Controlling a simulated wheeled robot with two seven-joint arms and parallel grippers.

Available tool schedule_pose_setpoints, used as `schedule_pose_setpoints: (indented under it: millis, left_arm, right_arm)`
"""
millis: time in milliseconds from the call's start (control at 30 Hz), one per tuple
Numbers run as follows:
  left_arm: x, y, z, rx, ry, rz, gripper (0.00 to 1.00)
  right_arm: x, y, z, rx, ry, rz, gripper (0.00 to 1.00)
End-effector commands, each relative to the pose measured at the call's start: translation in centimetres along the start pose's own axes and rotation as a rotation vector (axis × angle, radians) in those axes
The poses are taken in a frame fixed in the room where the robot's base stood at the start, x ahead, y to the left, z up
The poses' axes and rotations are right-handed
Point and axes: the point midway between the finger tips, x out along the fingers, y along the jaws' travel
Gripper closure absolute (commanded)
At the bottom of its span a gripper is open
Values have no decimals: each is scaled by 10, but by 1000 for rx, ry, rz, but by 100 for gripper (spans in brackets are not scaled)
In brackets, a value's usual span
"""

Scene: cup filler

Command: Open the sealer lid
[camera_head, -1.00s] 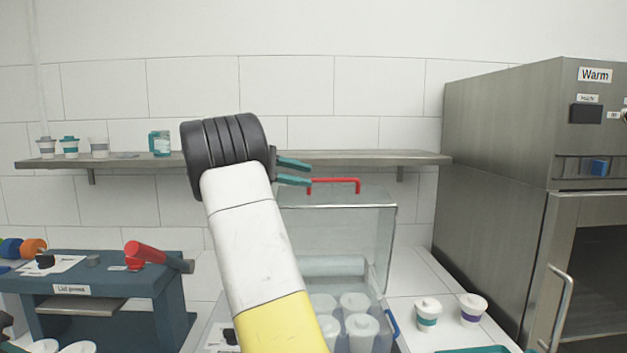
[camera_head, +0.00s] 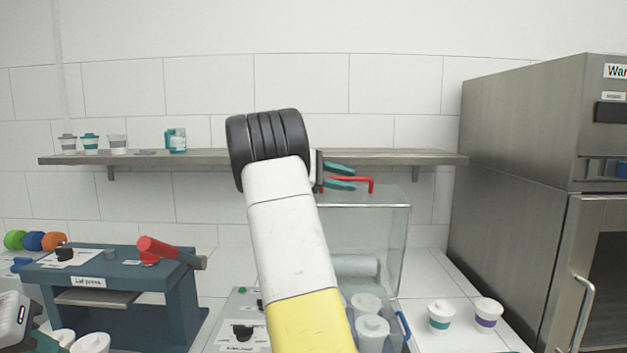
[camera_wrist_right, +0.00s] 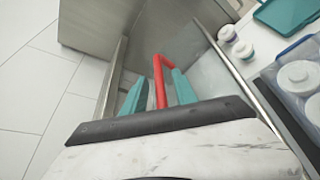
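The sealer's clear lid (camera_head: 385,225) stands tall at the middle of the head view, with a red handle (camera_head: 371,184) on its top edge. My right gripper (camera_head: 350,178) is at that handle. In the right wrist view, the red handle (camera_wrist_right: 161,68) runs between the two teal fingers of my right gripper (camera_wrist_right: 157,90), with small gaps on both sides. I cannot tell whether the lid is tilted. My left gripper (camera_head: 45,342) shows only partly at the lower left edge, and its fingers are mostly cut off.
White cups (camera_head: 371,333) stand in the sealer area, partly behind my right arm. Two lidded cups (camera_head: 441,316) stand on the counter right of it. A blue lid press (camera_head: 120,290) is at left. A steel warmer (camera_head: 520,160) stands at right, and a shelf (camera_head: 225,157) runs behind.

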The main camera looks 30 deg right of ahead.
Motion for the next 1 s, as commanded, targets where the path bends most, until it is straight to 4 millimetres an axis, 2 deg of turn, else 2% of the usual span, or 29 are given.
schedule_pose_setpoints:
  millis: [100, 267, 300, 1000]
  left_arm:
    - [0, 0, 0, 0, 0, 0, 64]
    - [0, 0, 0, 0, 0, 0, 64]
    - [0, 0, 0, 0, 0, 0, 64]
    - [0, 0, 0, 0, 0, 0, 64]
  right_arm:
    - [0, 0, 0, 0, 0, 0, 66]
    - [0, 0, 0, 0, 0, 0, 97]
    - [0, 0, 0, 0, 0, 0, 100]
    - [-1, 0, 0, 0, -1, 0, 100]
